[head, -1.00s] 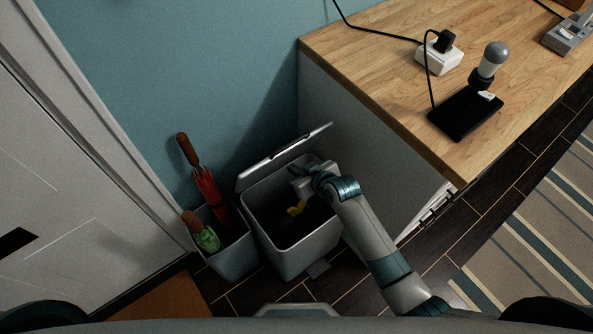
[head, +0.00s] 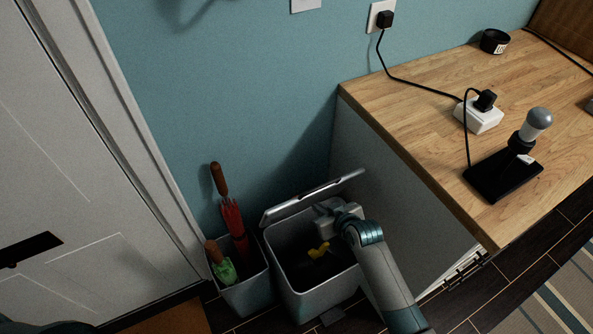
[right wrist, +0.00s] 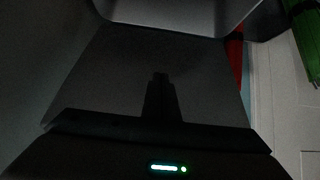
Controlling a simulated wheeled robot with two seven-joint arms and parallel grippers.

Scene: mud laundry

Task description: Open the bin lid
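The grey bin (head: 318,300) stands on the floor against the wall, left of the wooden-topped counter. Its lid (head: 300,203) is raised and tilted up along the wall side, and the bin's mouth is uncovered. My right gripper (head: 326,212) is at the back of the mouth, just below the lid's underside; I cannot tell whether it touches. In the dark right wrist view, the fingers (right wrist: 160,84) show as one narrow shape with nothing visible between them, in front of a broad grey surface. My left gripper is not in view.
A yellow item (head: 319,250) lies inside the bin. A narrow container (head: 247,296) with a red umbrella (head: 234,222) and a green item (head: 224,270) stands directly left of the bin. The counter (head: 400,105) is close on the right, a white door (head: 80,150) on the left.

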